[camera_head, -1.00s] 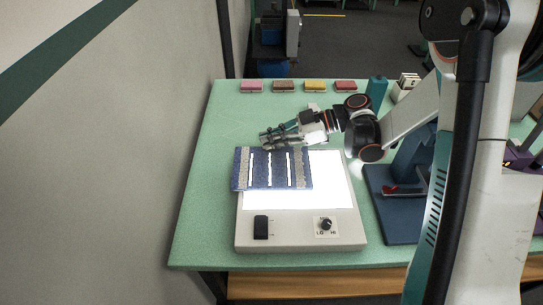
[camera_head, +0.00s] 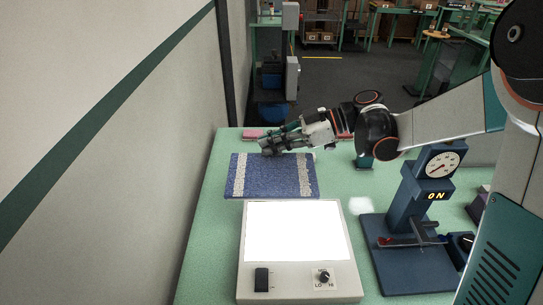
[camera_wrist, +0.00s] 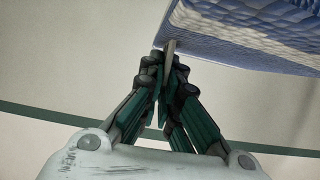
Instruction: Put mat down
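The mat (camera_head: 272,176) is blue with a pale speckled band near each side. In the head view it appears just behind the light box (camera_head: 247,272), near or above the green table. My gripper (camera_head: 268,146) is at the mat's far edge. In the wrist view the gripper (camera_wrist: 170,50) has its fingers closed together at a corner of the mat (camera_wrist: 250,28), which extends to the upper right. The fingers pinch the mat's edge. The mat's underside and its exact height over the table are hard to judge. The light box's lit panel (camera_head: 296,232) is uncovered.
A blue gauge stand (camera_head: 405,235) showing ON stands right of the light box. A pink block (camera_head: 252,134) sits at the table's far left. A wall (camera_head: 110,190) runs along the left. Green table (camera_head: 208,215) shows clear left of the mat.

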